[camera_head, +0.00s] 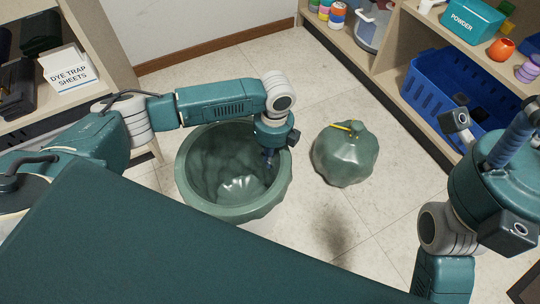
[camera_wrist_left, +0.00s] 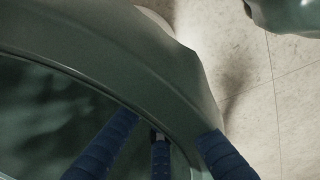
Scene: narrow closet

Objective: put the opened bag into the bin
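An opened dark green bag (camera_head: 281,194) forms a wide round mouth on the floor, with a wrinkled, shiny inside. It hangs over a rim with a wavy lower edge; the bin under it is hidden, so I cannot tell how it is seated. In the left wrist view the bag's rim (camera_wrist_left: 110,68) crosses diagonally. My left gripper (camera_head: 270,160) points down at the right side of the mouth. Its blue fingers (camera_wrist_left: 165,150) are spread at the rim; contact is unclear. My right gripper (camera_head: 515,135) is at the right edge, partly cut off, its blue finger pointing up.
A tied green bag with a yellow tie (camera_head: 345,155) stands on the floor to the right. Shelves with a blue basket (camera_head: 425,92) line the right; a shelf with a dye trap sheets box (camera_head: 68,72) is at left. Open tile floor lies between.

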